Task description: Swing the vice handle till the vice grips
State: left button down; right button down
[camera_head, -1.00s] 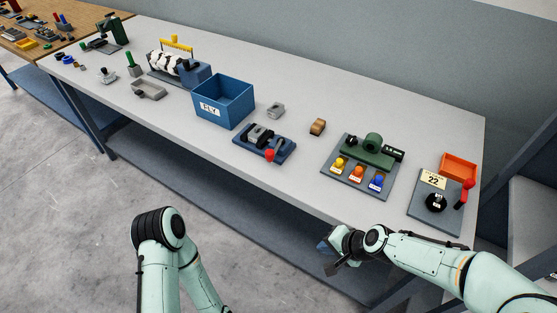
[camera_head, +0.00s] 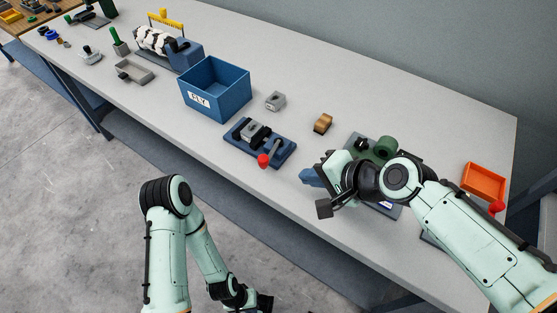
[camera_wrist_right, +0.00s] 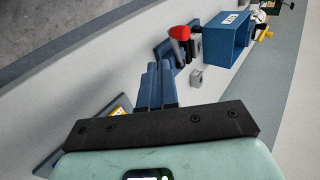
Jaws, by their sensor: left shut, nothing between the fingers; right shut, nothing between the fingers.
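The vice (camera_head: 285,157) has a blue base, dark jaws and a grey block (camera_head: 249,130) at its jaws. I cannot tell whether the jaws touch the block. Its handle is a grey bar with a red knob (camera_head: 263,161) at the vice's near side; the knob also shows in the right wrist view (camera_wrist_right: 180,33). My right gripper (camera_head: 309,177) is shut and empty, to the right of the knob and apart from it. Its blue fingers (camera_wrist_right: 161,80) point towards the vice in the right wrist view. My left gripper (camera_head: 262,302) is shut, low at the bottom edge, away from the bench.
A blue box (camera_head: 216,92) marked FLY stands left of the vice. A small grey block (camera_head: 275,101) and a brown piece (camera_head: 323,123) lie behind it. A green device (camera_head: 384,149) is partly hidden by my right arm. An orange tray (camera_head: 484,181) is at the right.

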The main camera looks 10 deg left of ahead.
aim_at(267, 165)
jog(key=x, duration=0.7)
jog(key=shift+a+f, duration=0.2)
jog(key=shift+f, duration=0.1)
jog(key=shift+w+a+r+p, duration=0.1)
jog(key=shift+w+a, duration=0.2)
jog(key=shift+a, duration=0.25)
jog(key=shift+w+a+r+p, duration=0.15)
jog(key=shift+w+a, duration=0.2)
jog(key=shift+a, duration=0.2)
jog(key=shift+w+a+f+p, duration=0.1)
jog(key=shift+w+a, duration=0.2)
jog(key=shift+a, duration=0.25)
jog(key=shift+a, duration=0.1)
